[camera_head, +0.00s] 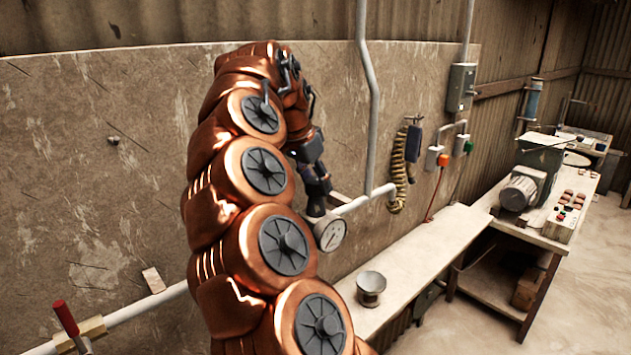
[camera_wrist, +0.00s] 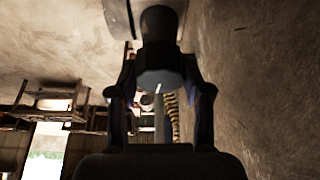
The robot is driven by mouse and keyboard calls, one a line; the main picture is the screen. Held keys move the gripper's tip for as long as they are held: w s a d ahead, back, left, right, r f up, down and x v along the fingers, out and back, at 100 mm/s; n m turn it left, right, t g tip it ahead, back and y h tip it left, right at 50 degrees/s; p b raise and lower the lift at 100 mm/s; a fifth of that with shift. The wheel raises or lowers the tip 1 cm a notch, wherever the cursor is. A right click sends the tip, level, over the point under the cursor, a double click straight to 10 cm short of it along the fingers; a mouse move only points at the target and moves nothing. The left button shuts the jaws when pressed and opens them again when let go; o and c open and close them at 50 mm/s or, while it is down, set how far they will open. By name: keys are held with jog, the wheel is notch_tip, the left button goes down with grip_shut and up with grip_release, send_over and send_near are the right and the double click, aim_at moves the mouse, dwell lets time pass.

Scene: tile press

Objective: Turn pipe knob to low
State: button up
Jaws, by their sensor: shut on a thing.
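The pipe knob (camera_wrist: 158,78) is a dark round knob with a short pale mark on its face, seen between my fingers in the wrist view. My gripper (camera_wrist: 162,92) is shut on it, one finger on each side. In the head view my gripper (camera_head: 317,182) reaches down to the dark knob (camera_head: 316,205) on the wall pipe, just above a round white pressure gauge (camera_head: 330,234). My arm hides part of the pipe. I cannot read a low marking or tell the knob's setting.
A white pipe (camera_head: 350,205) runs along the wall. A red-handled valve (camera_head: 66,318) is at lower left. A long bench (camera_head: 420,250) with a metal bowl (camera_head: 371,284) stands at right. A coiled hose (camera_head: 398,175) hangs on the wall. The floor at far right is clear.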

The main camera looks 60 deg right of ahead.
jog(key=shift+f+b, duration=0.1)
jog(key=shift+b, duration=0.25)
jog(key=n+t+b, duration=0.1)
jog(key=n+b, duration=0.1)
jog(key=n, duration=0.1)
jog(key=shift+w+f+b, duration=0.1)
jog(key=shift+f+b, duration=0.05)
jog(key=shift+b, duration=0.2)
jog(key=n+t+b, duration=0.1)
jog(key=n+b, duration=0.1)
jog(key=n, duration=0.1)
jog(key=shift+b, duration=0.35)
jog(key=n+t+b, duration=0.1)
jog(key=n+b, duration=0.1)
jog(key=n, duration=0.1)
jog(key=shift+n+t+y, duration=0.3)
jog(key=shift+n+t, duration=0.1)
jog(key=n, duration=0.1)
jog(key=n+t+y, duration=0.1)
jog(key=n, duration=0.3)
jog(key=shift+r+y, duration=0.3)
jog(key=shift+r, duration=0.05)
jog(key=shift+n+t+y+p, duration=0.4)
jog(key=shift+n+y+p, duration=0.35)
jog(key=shift+n, duration=1.65)
jog(key=o, duration=1.2)
jog(key=shift+c, duration=0.2)
